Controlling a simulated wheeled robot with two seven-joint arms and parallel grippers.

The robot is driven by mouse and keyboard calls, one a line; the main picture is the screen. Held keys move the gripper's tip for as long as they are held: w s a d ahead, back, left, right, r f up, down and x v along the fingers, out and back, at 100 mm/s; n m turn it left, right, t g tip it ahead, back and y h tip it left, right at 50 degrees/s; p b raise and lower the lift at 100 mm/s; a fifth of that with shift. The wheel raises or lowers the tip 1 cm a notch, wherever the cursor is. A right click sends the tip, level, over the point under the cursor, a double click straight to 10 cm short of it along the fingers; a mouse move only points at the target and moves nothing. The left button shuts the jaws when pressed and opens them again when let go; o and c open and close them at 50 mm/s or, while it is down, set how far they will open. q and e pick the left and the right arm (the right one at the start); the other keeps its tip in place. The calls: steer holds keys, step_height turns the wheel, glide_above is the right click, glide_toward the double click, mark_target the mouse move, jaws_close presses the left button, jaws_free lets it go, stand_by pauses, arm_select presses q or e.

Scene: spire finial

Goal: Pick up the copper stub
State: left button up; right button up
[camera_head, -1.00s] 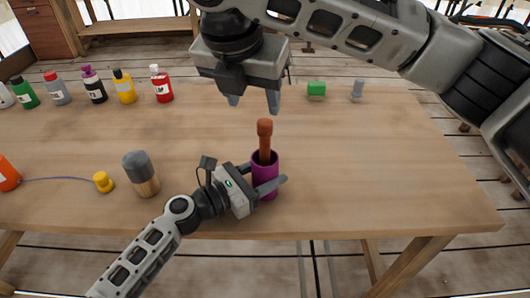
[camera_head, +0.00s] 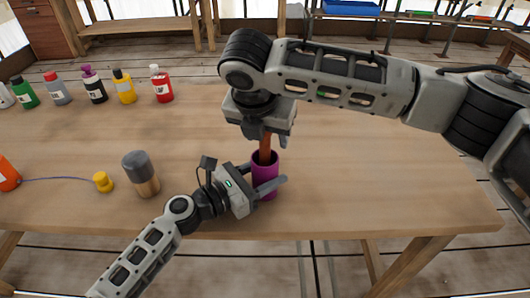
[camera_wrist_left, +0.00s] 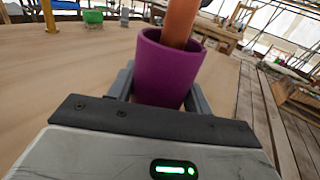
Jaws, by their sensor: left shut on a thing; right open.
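The copper stub (camera_head: 265,149) stands in a purple cup (camera_head: 266,180), rising out of its mouth. In the left wrist view the stub (camera_wrist_left: 180,22) leans a little to the right inside the purple cup (camera_wrist_left: 165,72). My left gripper (camera_head: 268,186) is shut around the purple cup near the table's front edge, one finger on each side. My right gripper (camera_head: 265,138) is open, pointing down from above at the stub's top. Its body and fingers hide the top of the stub. I cannot tell whether its fingers touch the stub.
A grey-topped wooden cylinder (camera_head: 141,174) and a yellow piece with a cord (camera_head: 103,181) are left of my left gripper. Several bottles (camera_head: 124,87) line the table's back left. The table (camera_head: 380,180) is clear to the right.

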jaws_close()
steer(key=shift+r, duration=0.15)
step_height(320, 180, up, 10)
steer(key=shift+f, duration=0.1)
stand_by(0.4)
arm_select(q)
steer(key=o, duration=1.1)
steer(key=shift+s+a, duration=0.1)
